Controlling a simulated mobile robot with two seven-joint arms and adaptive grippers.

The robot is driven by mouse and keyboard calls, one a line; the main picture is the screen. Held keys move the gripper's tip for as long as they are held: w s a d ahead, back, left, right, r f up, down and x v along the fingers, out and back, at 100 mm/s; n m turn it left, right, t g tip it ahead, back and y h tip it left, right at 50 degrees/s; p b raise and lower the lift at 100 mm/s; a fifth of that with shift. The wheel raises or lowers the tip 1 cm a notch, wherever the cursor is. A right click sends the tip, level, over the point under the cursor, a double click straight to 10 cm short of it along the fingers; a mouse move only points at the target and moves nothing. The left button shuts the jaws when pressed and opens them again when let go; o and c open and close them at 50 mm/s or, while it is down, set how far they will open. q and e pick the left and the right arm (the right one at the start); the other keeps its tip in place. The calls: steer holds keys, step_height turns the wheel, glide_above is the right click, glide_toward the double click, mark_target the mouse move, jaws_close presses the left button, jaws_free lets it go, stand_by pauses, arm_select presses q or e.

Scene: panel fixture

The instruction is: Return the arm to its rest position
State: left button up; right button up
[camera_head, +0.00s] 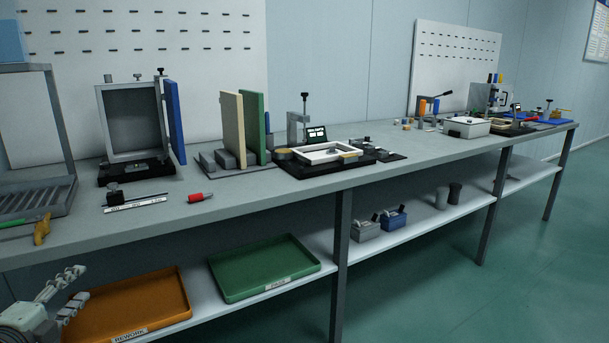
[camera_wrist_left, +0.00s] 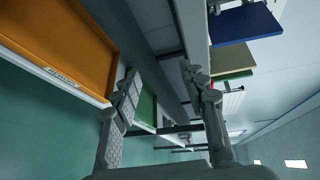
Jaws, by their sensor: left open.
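My left gripper (camera_head: 72,291) is at the lower left of the head view, in front of the bench and beside the orange tray (camera_head: 128,306). Its fingers are apart, with nothing between them. In the left wrist view the open gripper (camera_wrist_left: 160,88) shows both fingers, with the orange tray (camera_wrist_left: 65,45) at the upper left. My right gripper is not in view.
The workbench (camera_head: 240,195) runs along the wall, holding a panel fixture frame (camera_head: 134,118), a red-capped item (camera_head: 200,197) and upright boards (camera_head: 232,128). A green tray (camera_head: 262,268) lies on the lower shelf. The floor (camera_head: 480,300) in front is clear at right.

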arm_select(q)
steer(key=s+f+n+g+y, duration=0.35)
steer(key=s+f+n, duration=0.3)
steer(key=f, duration=0.55)
steer(key=s+d+f+n+g+h+p, duration=0.1)
steer(key=s+d+f+n+g+h, duration=0.2)
steer(key=s+d+f+n+g, duration=0.7)
steer(key=s+d+f, duration=0.8)
steer(key=d, duration=0.1)
steer(key=shift+s+d+p, duration=0.2)
steer(key=shift+s+p, duration=0.1)
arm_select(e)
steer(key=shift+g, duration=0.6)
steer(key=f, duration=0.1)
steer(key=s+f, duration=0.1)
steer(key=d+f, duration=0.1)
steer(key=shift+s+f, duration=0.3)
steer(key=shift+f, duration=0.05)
